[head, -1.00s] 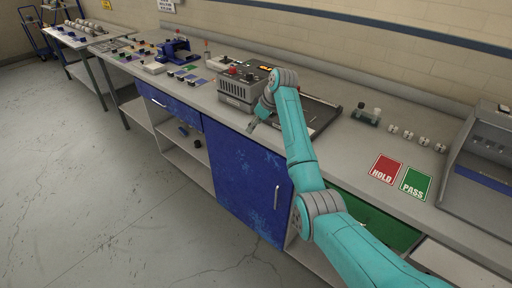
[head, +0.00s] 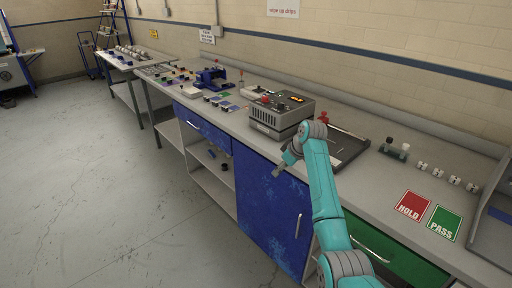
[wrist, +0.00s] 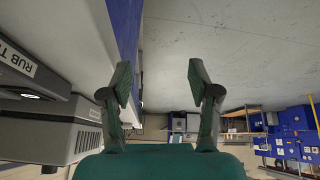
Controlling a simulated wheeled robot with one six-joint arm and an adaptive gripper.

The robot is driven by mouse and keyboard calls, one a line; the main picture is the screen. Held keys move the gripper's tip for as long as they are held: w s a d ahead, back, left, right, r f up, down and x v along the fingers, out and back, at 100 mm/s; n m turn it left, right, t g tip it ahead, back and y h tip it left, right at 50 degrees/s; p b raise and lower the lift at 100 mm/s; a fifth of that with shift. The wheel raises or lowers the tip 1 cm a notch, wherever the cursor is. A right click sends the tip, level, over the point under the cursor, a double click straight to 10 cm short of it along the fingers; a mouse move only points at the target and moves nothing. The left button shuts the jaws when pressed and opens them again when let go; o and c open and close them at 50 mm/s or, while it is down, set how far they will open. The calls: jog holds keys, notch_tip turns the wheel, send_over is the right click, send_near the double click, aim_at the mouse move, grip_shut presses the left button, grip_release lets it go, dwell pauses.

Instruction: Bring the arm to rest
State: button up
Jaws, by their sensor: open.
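My gripper (wrist: 160,85) is open and empty in the wrist view, with its two fingers apart and floor beyond them. In the head view my gripper (head: 281,167) hangs at the bench's front edge, beside the grey control box and above the blue cabinet door (head: 268,208). My teal arm (head: 322,190) is bent and reaches up from the lower right. It holds nothing.
The grey box (head: 281,116) with a red knob stands on the bench close to my gripper. A dark tray (head: 345,150) lies behind the arm. A red HOLD card (head: 412,206) and a green PASS card (head: 444,222) lie to the right. Open floor (head: 110,200) is left.

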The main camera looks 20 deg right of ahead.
jog(key=s+a+f+m+t, duration=0.1)
jog(key=s+a+f, duration=0.1)
jog(key=s+f, duration=0.35)
jog(key=s+a+f+h, duration=0.1)
jog(key=s+a+f, duration=0.15)
jog(key=f, duration=0.55)
jog(key=s+a+f+m+t, duration=0.1)
jog(key=s+a+f, duration=0.2)
jog(key=f, duration=0.4)
jog(key=s+a+f+m+t+h, duration=0.1)
jog(key=s+a+f, duration=0.25)
jog(key=s, duration=0.65)
jog(key=s+a+f+m+t, duration=0.1)
jog(key=s+a+f, duration=0.3)
jog(key=s, duration=0.7)
jog(key=s+a+r+m+t, duration=0.1)
jog(key=s+r, duration=0.2)
jog(key=s, duration=0.6)
jog(key=s+a+r+t, duration=0.1)
jog(key=s+r+t, duration=0.1)
jog(key=s, duration=0.8)
jog(key=s+a+r+m+t, duration=0.1)
jog(key=s+r+t, duration=0.1)
jog(key=s+r, duration=1.3)
notch_tip(320, 180, up, 4)
jog(key=shift+a, duration=0.35)
